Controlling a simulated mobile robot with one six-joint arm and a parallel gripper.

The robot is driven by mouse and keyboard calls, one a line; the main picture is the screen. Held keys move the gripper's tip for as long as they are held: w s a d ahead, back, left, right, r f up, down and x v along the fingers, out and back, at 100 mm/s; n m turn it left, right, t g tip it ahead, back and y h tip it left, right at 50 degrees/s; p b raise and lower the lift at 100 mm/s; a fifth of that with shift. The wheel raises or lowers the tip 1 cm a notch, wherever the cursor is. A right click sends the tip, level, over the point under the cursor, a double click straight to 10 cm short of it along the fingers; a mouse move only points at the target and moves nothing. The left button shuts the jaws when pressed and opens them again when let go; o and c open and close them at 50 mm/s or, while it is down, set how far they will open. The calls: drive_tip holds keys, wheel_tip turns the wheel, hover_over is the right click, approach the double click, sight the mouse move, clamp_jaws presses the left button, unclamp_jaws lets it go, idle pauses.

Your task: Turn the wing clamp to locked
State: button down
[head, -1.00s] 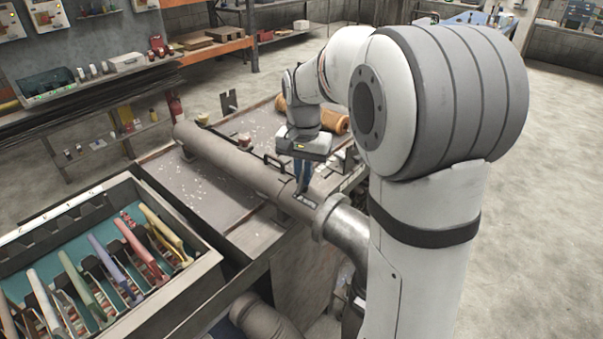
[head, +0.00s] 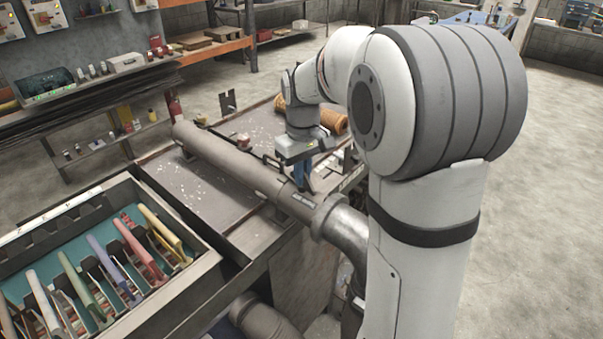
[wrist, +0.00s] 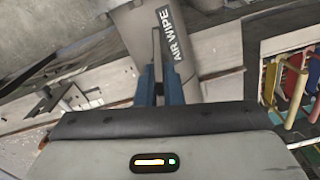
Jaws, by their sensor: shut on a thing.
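A long grey pipe (head: 228,160) runs across the bench toward a metal elbow (head: 343,220). In the wrist view the pipe (wrist: 208,62) carries a label reading "AIR WIPE" (wrist: 171,35). My gripper (head: 303,184) points down at the pipe near its elbow end. Its two blue fingers (wrist: 158,84) are shut on a thin, upright grey piece (wrist: 156,52), which I take to be the wing of the clamp. The fingers and gripper body hide most of the clamp, so its lock position cannot be read.
A crate of coloured-handled tools (head: 205,262) stands at the left front; the tools also show in the wrist view (wrist: 292,88). Open floor lies to the right.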

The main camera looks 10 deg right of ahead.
drive_tip(key=shift+n, duration=1.3)
drive_tip(key=c, duration=1.6)
unclamp_jaws()
drive_tip(key=shift+o, duration=0.2)
drive_tip(key=shift+r, duration=0.1)
wheel_tip(320, 180, up, 8)
drive_tip(key=shift+f, duration=0.2)
